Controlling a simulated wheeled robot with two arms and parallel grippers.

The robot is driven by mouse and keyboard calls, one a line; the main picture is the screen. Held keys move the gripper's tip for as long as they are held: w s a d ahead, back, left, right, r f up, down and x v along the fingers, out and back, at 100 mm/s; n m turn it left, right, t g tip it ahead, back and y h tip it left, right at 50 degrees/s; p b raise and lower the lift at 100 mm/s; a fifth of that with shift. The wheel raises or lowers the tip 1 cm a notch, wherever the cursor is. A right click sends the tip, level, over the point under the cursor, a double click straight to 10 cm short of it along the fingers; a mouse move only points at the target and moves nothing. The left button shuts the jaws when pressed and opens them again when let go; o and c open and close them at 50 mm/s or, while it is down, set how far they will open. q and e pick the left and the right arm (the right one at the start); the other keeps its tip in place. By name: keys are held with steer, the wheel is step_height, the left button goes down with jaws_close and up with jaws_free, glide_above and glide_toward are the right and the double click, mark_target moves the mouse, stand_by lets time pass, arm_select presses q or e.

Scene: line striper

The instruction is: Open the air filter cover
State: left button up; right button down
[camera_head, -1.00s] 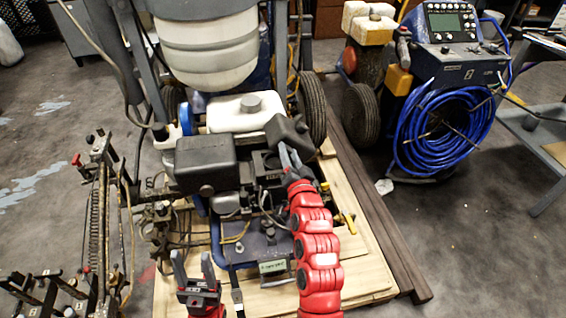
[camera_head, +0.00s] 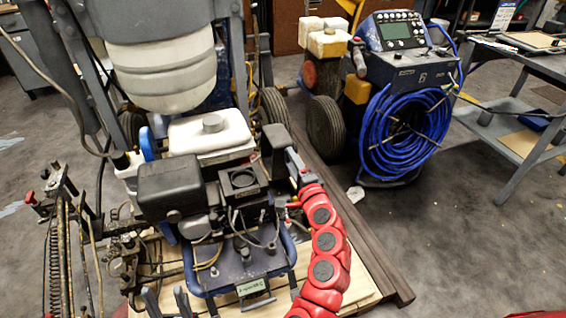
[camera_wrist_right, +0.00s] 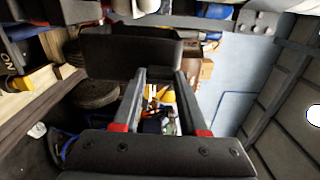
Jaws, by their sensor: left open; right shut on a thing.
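The air filter cover (camera_head: 272,147) is a black piece standing tilted up at the right side of the engine. The air filter housing (camera_head: 243,181) beside it is uncovered, with a round dark opening on top. My right gripper (camera_head: 294,162) is shut on the cover from its right side. In the right wrist view the cover (camera_wrist_right: 130,50) is a dark block at the fingertips of my right gripper (camera_wrist_right: 160,80). My left gripper (camera_head: 166,299) is open and empty at the bottom edge, in front of the machine; only its fingers show.
A black box-shaped part (camera_head: 178,187) and a white tank (camera_head: 210,133) flank the housing. Dark beams (camera_head: 350,220) lie along the right of the wooden pallet. A blue hose coil (camera_head: 400,135) hangs on a unit at the right.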

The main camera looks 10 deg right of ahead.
steer(key=shift+w+d+f+m, duration=0.15)
steer(key=shift+d+f+m, duration=0.2)
steer(key=shift+d+m, duration=0.35)
steer(key=shift+c, duration=2.2)
jaws_free()
steer(key=s+d+p, duration=0.3)
steer(key=s+p, duration=0.1)
steer(key=s, duration=1.3)
steer(key=shift+d+p, duration=0.2)
steer(key=shift+p, duration=0.1)
